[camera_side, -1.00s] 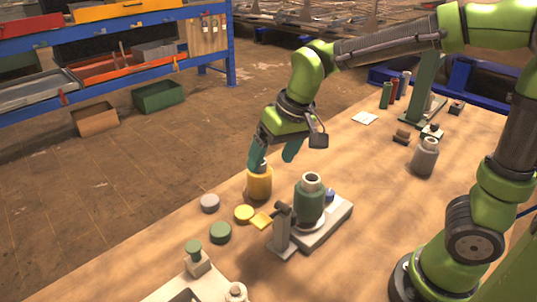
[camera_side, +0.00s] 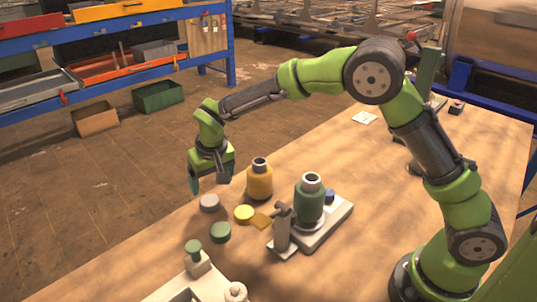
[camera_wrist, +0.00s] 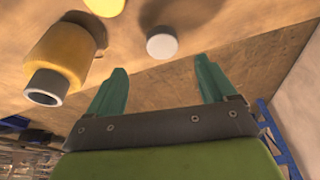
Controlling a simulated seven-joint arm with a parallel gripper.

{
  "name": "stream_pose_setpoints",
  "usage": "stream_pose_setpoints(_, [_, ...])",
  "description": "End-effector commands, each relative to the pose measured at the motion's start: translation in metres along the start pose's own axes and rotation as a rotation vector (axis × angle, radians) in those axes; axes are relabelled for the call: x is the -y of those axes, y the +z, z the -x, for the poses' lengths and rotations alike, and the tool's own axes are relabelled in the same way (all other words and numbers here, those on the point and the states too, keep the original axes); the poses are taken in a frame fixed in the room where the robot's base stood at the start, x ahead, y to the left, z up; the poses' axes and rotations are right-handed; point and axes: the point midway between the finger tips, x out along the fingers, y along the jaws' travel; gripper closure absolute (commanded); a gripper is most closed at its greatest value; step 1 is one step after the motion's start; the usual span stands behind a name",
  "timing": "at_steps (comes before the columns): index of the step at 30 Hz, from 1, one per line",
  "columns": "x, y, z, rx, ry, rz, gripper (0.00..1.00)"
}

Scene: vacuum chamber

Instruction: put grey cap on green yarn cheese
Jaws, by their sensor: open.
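The grey cap (camera_side: 209,203) is a small round disc lying on the table near its left edge. In the wrist view the grey cap (camera_wrist: 162,43) lies ahead of my fingers, slightly left of the middle of the gap. The green yarn cheese (camera_side: 310,201) stands upright on a grey base plate, its pale tube end showing on top. My gripper (camera_side: 207,182) is above and close to the grey cap, apart from it. In the wrist view my gripper (camera_wrist: 160,80) is open with nothing between its teal fingers.
The yellow yarn cheese (camera_side: 260,181) stands right of the grey cap. A yellow cap (camera_side: 244,214) and a green cap (camera_side: 220,232) lie nearby. A grey upright bracket (camera_side: 282,232) stands in front of the green cheese. The table's left edge is close to my gripper.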

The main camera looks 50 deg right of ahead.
Motion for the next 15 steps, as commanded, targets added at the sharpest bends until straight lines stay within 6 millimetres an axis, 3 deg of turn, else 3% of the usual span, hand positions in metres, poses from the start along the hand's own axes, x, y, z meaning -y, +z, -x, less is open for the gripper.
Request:
stream_pose_setpoints(3, [0.000,0.000,-0.020,0.001,0.001,0.001,0.16])
stream_pose_setpoints(11, [0.001,-0.001,-0.039,0.001,0.000,0.000,0.16])
stream_pose_setpoints(15, [0.003,-0.003,-0.061,0.002,0.001,0.000,0.16])
